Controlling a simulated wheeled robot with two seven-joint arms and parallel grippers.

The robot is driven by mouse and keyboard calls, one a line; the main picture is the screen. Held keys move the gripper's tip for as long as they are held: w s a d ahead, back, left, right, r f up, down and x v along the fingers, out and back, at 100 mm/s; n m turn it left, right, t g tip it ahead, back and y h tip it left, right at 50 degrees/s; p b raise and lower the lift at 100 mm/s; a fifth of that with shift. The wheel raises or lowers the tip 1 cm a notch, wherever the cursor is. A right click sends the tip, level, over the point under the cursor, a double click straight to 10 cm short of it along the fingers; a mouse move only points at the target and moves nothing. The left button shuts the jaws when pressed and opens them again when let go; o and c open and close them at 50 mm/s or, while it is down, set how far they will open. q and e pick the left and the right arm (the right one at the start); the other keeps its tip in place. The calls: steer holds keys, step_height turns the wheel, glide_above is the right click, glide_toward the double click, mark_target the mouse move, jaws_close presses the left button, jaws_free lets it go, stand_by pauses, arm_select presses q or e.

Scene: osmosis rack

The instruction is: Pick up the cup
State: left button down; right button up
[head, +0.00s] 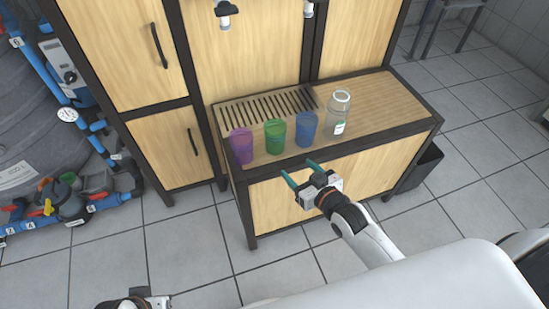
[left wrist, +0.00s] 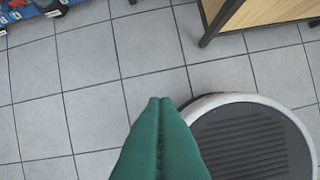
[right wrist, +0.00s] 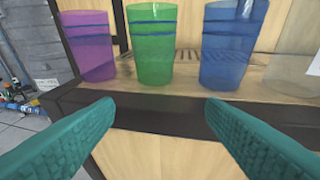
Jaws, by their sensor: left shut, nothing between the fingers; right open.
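Three translucent cups stand upright in a row on the wooden counter (head: 385,97): a purple cup (head: 241,146), a green cup (head: 275,136) and a blue cup (head: 306,128). In the right wrist view the purple cup (right wrist: 88,45), green cup (right wrist: 153,45) and blue cup (right wrist: 230,45) stand beyond the fingers. My right gripper (head: 301,173) is open and empty in front of the counter edge, apart from the cups. In the right wrist view its fingers (right wrist: 160,115) spread below the green and blue cups. My left gripper (left wrist: 160,102) is shut and empty above the floor.
A slotted drain grate (head: 265,105) lies behind the cups. Two taps (head: 226,12) hang above. A dark bin (head: 420,168) stands right of the cabinet. The counter's right part is clear.

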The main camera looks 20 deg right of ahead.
mark_target(270, 125)
steer(key=w+r+t+b, duration=0.1)
steer(key=w, duration=0.1)
steer(key=w+a+r+t+y+b, duration=0.1)
steer(key=w+r, duration=0.1)
steer(key=w, duration=0.1)
steer(key=w+a+r+t, duration=0.1)
steer(key=w+r, duration=0.1)
steer(key=shift+w+y+b, duration=0.3)
steer(key=shift+b, duration=0.1)
steer(key=b+x, duration=0.1)
steer(key=x, duration=0.4)
steer(key=shift+w+a+b, duration=0.15)
steer(key=shift+a+b, duration=0.05)
steer(key=shift+b, duration=0.1)
steer(key=shift+w+a+r, duration=0.1)
steer(key=shift+w, duration=0.15)
arm_select(q)
steer(key=w+d+r+t+h, duration=0.1)
steer(key=w+d+r+t, duration=0.1)
steer(key=w+r+t, duration=0.2)
steer(key=w+t, duration=0.1)
steer(key=w, duration=0.2)
steer(key=shift+w+d+t, duration=0.25)
steer(key=shift+d+t, duration=0.05)
steer(key=shift+d, duration=0.05)
arm_select(e)
steer(key=shift+c, duration=0.3)
steer(key=c, duration=0.7)
